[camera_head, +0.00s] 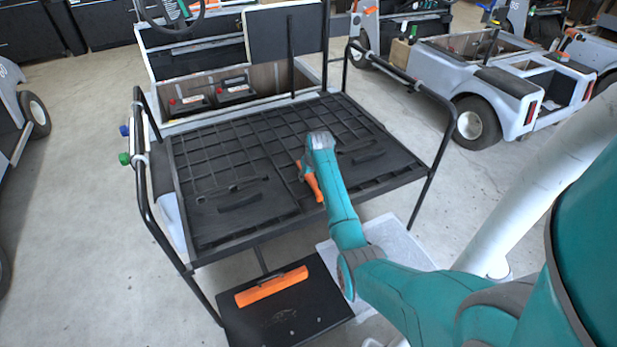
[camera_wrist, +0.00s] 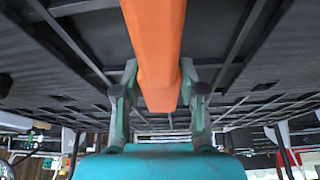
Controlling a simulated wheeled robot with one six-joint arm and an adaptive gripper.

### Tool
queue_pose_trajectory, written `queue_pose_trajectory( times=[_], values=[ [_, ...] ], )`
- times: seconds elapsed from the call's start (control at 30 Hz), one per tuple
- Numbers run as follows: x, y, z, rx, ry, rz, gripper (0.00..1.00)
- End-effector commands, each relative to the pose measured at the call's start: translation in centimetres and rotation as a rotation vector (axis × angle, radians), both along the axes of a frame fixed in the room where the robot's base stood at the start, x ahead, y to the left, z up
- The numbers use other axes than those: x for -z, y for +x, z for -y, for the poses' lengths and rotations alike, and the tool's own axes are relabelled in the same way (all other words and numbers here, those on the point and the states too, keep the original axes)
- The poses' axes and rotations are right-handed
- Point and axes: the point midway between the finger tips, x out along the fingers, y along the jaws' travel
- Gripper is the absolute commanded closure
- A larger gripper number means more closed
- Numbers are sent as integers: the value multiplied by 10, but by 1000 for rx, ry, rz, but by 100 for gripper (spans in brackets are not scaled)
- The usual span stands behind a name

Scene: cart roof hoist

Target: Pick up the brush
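The brush shows as an orange bar (camera_head: 313,186) low over the near middle of the black cart deck (camera_head: 225,165), partly behind my arm; its bristles cannot be made out. In the wrist view the orange body of the brush (camera_wrist: 157,40) runs between the two fingers of my gripper (camera_wrist: 160,88), and both fingers appear to press its sides. In the head view my gripper (camera_head: 303,170) is mostly hidden by my wrist. I cannot tell whether the brush touches the deck.
Black tube rails (camera_head: 157,220) stand at both sides of the deck. A black step (camera_head: 285,318) with an orange bar (camera_head: 272,286) is below its near edge. Two batteries (camera_head: 236,90) sit behind the deck. Another cart (camera_head: 480,85) stands at right.

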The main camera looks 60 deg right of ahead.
Motion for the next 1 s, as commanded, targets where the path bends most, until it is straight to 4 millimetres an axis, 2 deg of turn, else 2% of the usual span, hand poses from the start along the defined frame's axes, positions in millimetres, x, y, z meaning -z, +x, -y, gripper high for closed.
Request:
queue_pose_trajectory(
  times=[0.03, 0.1, 0.33, 0.43, 0.8, 1.0],
  values=[
    [0, 0, 0, 0, 0, 0, 84],
    [0, 0, 0, 0, 0, 0, 96],
    [-1, 0, 0, 0, 0, 0, 96],
    [-7, 0, 0, 0, -1, 2, 96],
    [-71, 0, 1, 0, -1, 2, 96],
    [-95, 0, 0, 0, -1, 1, 96]
  ],
)
